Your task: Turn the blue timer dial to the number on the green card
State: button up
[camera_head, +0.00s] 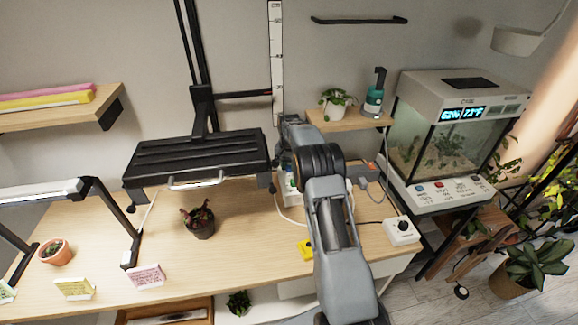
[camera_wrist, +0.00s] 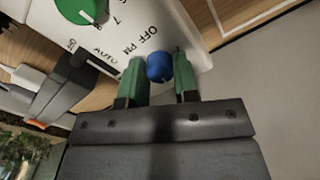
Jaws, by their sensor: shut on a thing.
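The blue timer dial (camera_wrist: 159,67) is a small round knob on a white panel (camera_wrist: 125,30) in the wrist view. My gripper (camera_wrist: 160,76) has its two green fingertips on either side of the dial and is shut on it. Printing beside the dial includes OFF and AUTO; the dial's pointer and setting cannot be made out. A green dial (camera_wrist: 82,9) sits on the same panel. In the head view my arm covers most of the area around the timer. A pale green card (camera_head: 6,292) stands at the far left, cut by the frame edge; its number is not legible.
A yellow card (camera_head: 74,289) and a pink card (camera_head: 147,277) stand along the table's front. A potted plant (camera_head: 199,220) sits mid-table. A white box with a black knob (camera_head: 402,231) stands right of my arm. A terrarium (camera_head: 440,140) is at the right.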

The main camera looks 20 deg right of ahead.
jog(key=n, duration=0.5)
jog(key=shift+r+n, duration=0.1)
jog(key=shift+n, duration=0.2)
jog(key=n, duration=0.8)
jog(key=shift+n, duration=0.4)
jog(key=shift+w+n, duration=0.1)
jog(key=shift+n, duration=2.2)
jog(key=o, duration=0.9)
jog(key=shift+o, duration=0.2)
